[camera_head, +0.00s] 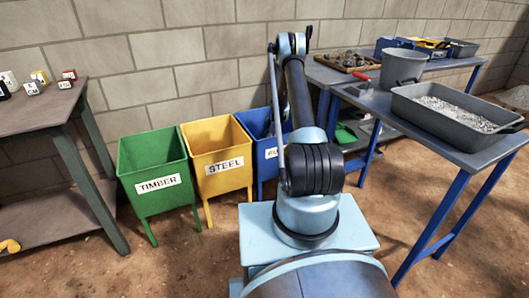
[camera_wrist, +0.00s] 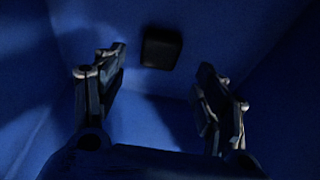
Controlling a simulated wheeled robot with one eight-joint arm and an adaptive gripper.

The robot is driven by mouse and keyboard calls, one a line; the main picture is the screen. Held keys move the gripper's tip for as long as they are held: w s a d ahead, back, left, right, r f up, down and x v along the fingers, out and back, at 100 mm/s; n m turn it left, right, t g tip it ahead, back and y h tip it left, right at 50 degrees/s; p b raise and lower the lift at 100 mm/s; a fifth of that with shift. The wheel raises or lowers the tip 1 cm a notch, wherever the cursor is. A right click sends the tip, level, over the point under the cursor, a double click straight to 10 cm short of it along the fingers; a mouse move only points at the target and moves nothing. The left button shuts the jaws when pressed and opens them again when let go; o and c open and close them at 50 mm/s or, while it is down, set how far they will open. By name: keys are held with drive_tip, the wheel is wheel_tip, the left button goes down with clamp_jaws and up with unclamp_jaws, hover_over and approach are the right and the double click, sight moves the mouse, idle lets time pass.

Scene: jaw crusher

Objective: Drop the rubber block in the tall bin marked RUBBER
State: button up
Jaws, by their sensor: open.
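The blue bin (camera_head: 267,160) stands beside the yellow bin in the head view. Its label is mostly hidden behind my arm, with only the first letters showing. In the wrist view, the blue inner walls (camera_wrist: 35,90) surround my gripper (camera_wrist: 160,90). The gripper is open and empty, its two fingers well apart. A small black block (camera_wrist: 161,48), which looks like the rubber block, lies inside the bin beyond the fingertips and apart from them. My gripper is hidden in the head view.
The green TIMBER bin (camera_head: 153,168) and yellow STEEL bin (camera_head: 217,155) stand left of the blue bin. A table (camera_head: 35,115) with small blocks is at far left. At right, a bench (camera_head: 430,125) carries a grey tray (camera_head: 455,112) of gravel and a bucket (camera_head: 402,65).

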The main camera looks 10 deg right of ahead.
drive_tip(key=s+r+m, duration=0.3)
drive_tip(key=s+r, duration=0.1)
drive_tip(key=r, duration=1)
drive_tip(key=s+r+m, duration=0.2)
drive_tip(key=s+r, duration=0.2)
drive_tip(key=r, duration=0.9)
drive_tip(key=s+r+m+t+h, duration=0.1)
drive_tip(key=s+r+m, duration=0.4)
drive_tip(key=s+r, duration=0.9)
drive_tip(key=s+r+m+t+h, duration=0.1)
drive_tip(key=s+m, duration=0.2)
drive_tip(key=s, duration=0.7)
drive_tip(key=s+r+m, duration=0.2)
drive_tip(key=s+m, duration=0.1)
drive_tip(key=s, duration=0.8)
drive_tip(key=s+f+m, duration=0.2)
drive_tip(key=s+f, duration=0.2)
drive_tip(key=s, duration=0.4)
drive_tip(key=s+d+f+m+t+h, duration=0.1)
drive_tip(key=s+f+m, duration=0.2)
drive_tip(key=s, duration=0.5)
drive_tip(key=shift+f, duration=0.45)
drive_tip(key=shift+d, duration=0.1)
